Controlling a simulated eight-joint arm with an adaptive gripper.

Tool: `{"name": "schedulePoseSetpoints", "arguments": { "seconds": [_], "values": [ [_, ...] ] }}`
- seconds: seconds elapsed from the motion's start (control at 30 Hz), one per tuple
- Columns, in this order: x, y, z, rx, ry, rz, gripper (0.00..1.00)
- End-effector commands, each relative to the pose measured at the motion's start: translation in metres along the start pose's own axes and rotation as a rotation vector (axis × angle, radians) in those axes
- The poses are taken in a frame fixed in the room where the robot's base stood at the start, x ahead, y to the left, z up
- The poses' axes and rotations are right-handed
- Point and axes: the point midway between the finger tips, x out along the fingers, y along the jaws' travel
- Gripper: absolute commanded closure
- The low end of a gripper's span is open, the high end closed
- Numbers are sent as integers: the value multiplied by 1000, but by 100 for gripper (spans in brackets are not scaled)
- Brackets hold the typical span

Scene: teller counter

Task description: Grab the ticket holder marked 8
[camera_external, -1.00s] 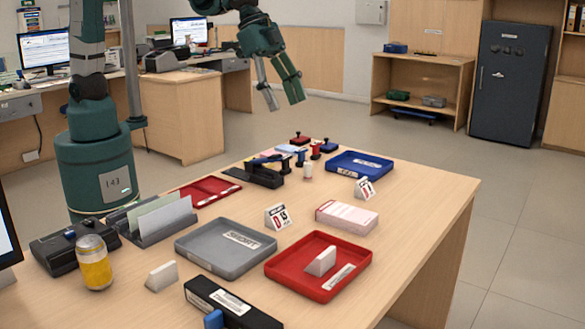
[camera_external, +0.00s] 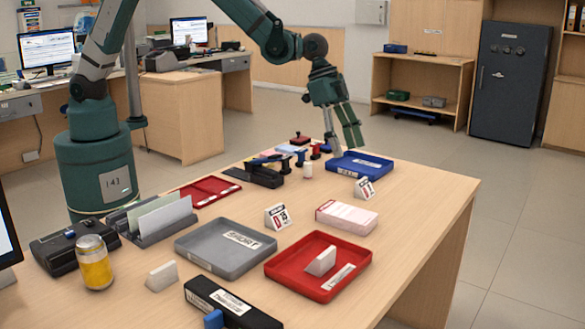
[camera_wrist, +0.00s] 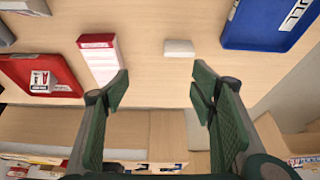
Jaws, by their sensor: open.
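Several small tent-shaped ticket holders stand on the counter; I cannot make out an 8 on any. One (camera_external: 364,188), white with a red and dark mark, stands between the blue tray and the pink-and-white box. Another (camera_external: 277,216) stands behind the grey tray. One (camera_external: 321,261) in the red tray and one (camera_external: 162,276) at the front left show blank sides. In the wrist view, a white holder (camera_wrist: 179,48) lies ahead between the fingers' lines, and a marked one (camera_wrist: 40,81) is in the red tray. My gripper (camera_external: 345,149) is open and empty above the counter's far side; its fingers (camera_wrist: 159,88) are spread.
The blue tray (camera_external: 384,171) is near my gripper, and the pink-and-white box (camera_external: 347,216) stands near the holder. The red tray (camera_external: 290,285), grey tray (camera_external: 205,262) and stamps (camera_external: 315,151) crowd the counter. Bare wood (camera_external: 430,195) is at the right.

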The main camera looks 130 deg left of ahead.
Motion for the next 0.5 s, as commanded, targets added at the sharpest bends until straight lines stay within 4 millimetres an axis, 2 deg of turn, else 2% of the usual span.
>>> {"name": "schedulePoseSetpoints", "arguments": {
  "seconds": [0.03,0.2,0.33,0.5],
  "values": [
    [10,-9,0,-2,-2,1,44],
    [36,-29,4,-1,-7,5,44],
    [47,-37,6,0,-10,7,44],
    [52,-40,7,0,-11,8,44]
  ]
}}
